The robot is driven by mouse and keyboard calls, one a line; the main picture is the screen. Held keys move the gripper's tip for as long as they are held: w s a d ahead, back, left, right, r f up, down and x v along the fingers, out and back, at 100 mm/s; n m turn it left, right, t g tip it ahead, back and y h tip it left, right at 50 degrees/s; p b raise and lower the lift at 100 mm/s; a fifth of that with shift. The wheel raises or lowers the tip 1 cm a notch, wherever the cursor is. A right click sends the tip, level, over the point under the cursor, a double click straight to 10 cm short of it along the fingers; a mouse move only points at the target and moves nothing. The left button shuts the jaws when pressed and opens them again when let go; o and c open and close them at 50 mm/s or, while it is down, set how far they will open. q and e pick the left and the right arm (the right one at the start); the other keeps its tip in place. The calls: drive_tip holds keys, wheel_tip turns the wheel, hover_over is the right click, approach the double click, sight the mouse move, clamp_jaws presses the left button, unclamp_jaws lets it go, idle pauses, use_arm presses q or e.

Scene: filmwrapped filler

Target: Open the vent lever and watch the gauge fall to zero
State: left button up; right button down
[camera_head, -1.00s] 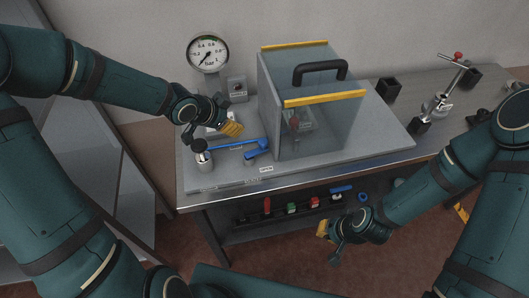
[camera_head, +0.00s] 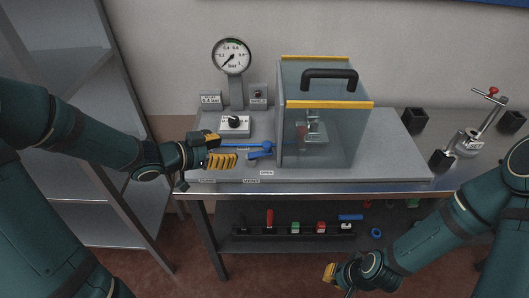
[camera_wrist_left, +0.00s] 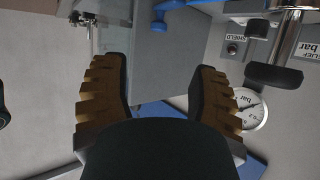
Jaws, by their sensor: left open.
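The round pressure gauge (camera_head: 232,57) stands on a post at the back left of the bench; its needle points to the lower left, near the low end of the scale. It also shows tilted in the left wrist view (camera_wrist_left: 250,110). A long blue lever (camera_head: 254,146) and a shorter blue handle (camera_head: 261,154) lie on the grey plate; I cannot read which is the vent. My left gripper (camera_head: 222,160) is open by the lever's left end, nothing between its fingers (camera_wrist_left: 160,95). My right gripper (camera_head: 331,273) is low in front of the bench, its fingers unclear.
A clear shield box (camera_head: 340,138) with yellow edges and a black handle (camera_head: 330,76) stands right of the levers. A box with a black knob (camera_head: 235,124) sits below the gauge. A metal clamp (camera_head: 468,140) stands at right.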

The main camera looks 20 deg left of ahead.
sight(264, 146)
use_arm(q)
drive_tip(key=b+x, duration=0.5)
drive_tip(key=x, duration=0.8)
drive_tip(key=shift+w+d+f, duration=0.1)
drive_tip(key=shift+d, duration=0.2)
clamp_jaws()
